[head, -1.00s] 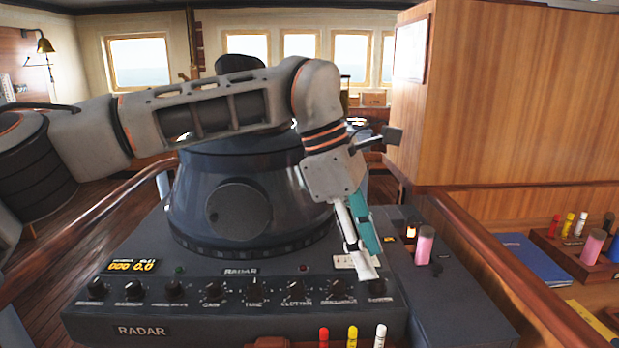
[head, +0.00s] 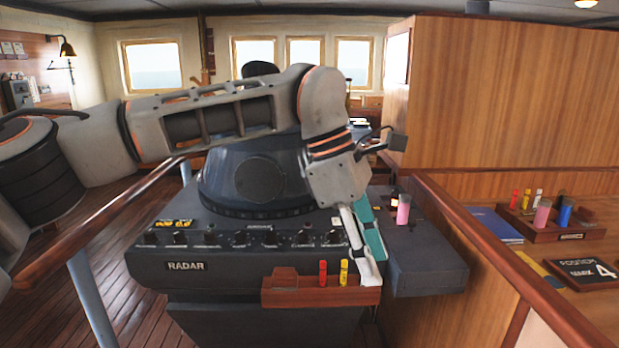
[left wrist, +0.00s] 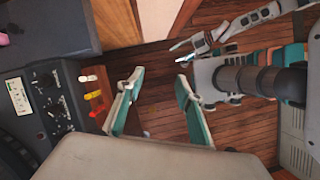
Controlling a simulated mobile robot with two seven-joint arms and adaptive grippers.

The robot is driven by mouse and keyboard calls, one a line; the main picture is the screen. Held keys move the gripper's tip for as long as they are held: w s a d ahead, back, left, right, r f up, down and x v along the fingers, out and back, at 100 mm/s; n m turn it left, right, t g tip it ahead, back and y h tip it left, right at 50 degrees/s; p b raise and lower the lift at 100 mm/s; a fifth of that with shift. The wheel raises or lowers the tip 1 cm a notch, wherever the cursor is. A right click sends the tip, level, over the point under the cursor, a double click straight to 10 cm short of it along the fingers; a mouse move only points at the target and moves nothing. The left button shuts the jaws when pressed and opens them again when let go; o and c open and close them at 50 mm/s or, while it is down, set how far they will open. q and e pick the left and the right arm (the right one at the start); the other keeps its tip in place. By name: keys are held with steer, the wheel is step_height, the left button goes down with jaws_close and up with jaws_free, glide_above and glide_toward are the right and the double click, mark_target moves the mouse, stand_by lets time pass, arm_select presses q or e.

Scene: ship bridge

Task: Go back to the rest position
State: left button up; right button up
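My left gripper (head: 374,280) hangs fingers down in the head view, in front of the right end of the radar console (head: 225,285). In the left wrist view its two teal and white fingers (left wrist: 158,95) are spread with nothing between them. My right gripper (left wrist: 186,50) shows at the top of the left wrist view, over the wooden floor, its fingers apart and empty. It is outside the head view. A small wooden rack (head: 300,292) on the console front holds a red marker (head: 323,272) and a yellow marker (head: 344,272); a white marker (left wrist: 88,77) shows in the left wrist view.
A pink cylinder (head: 404,209) stands on the console's right side. A wooden rail (head: 105,212) runs along the left, another (head: 500,270) along the right. The right-hand desk holds a blue book (head: 495,225), a marker rack (head: 545,228) and a "4" sign (head: 590,272). Floor at lower left is clear.

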arm_select(q)
steer(key=s+d+f+n+g+h, duration=0.1)
steer(key=s+d+n+g+h, duration=0.6)
steer(key=s+d+h, duration=0.45)
steer(key=w+a+f+n+t+h, duration=0.1)
steer(key=w+a+f+n+t, duration=0.65)
steer(key=n+t, duration=0.6)
steer(key=w+a+f+n+t+h, duration=0.1)
steer(key=w+a+f+n+t, duration=0.75)
steer(key=n, duration=0.75)
steer(key=s+a+f+n+t+y, duration=0.3)
steer(key=a+f+n+y, duration=0.75)
steer(key=f, duration=0.55)
steer(key=s+a+f+n+g+y, duration=0.2)
steer(key=s+a+f+n+g, duration=0.1)
steer(key=s+a+f, duration=0.4)
steer(key=s+a+f+n+g+y, duration=0.2)
steer(key=s+a+f+n, duration=0.2)
steer(key=s+a+f, duration=0.3)
steer(key=s+f, duration=0.3)
steer(key=f, duration=0.2)
steer(key=shift+s+a+g+y, duration=0.3)
steer(key=shift+a+g+y, duration=0.05)
steer(key=shift+g+y, duration=0.05)
